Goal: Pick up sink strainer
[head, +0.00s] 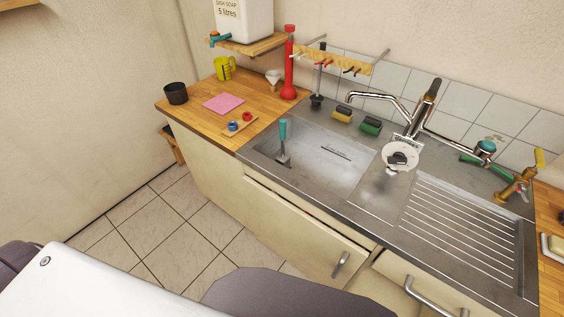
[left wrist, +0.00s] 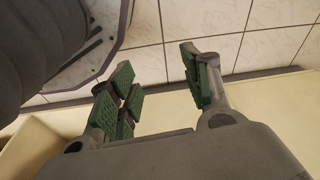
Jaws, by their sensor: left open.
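A round white disc with a dark centre (head: 400,157) sits by the tap, at the divider between the basin and the ribbed drainboard. It may be the sink strainer, but I cannot tell for certain. No other strainer is clearly seen in the head view. My left gripper (left wrist: 158,88) shows in the left wrist view, with green-padded fingers apart and nothing between them. It is over the tiled floor beside a cream panel, away from the sink top. Neither gripper shows in the head view.
The steel sink basin (head: 335,157) holds a teal-handled tool (head: 283,139). Sponges (head: 371,126) and a chrome tap (head: 426,108) stand behind it. The wooden counter (head: 205,124) carries a black cup (head: 176,93), a pink cloth (head: 223,103) and a red bottle-shaped tool (head: 289,75). The drainboard (head: 465,230) is clear.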

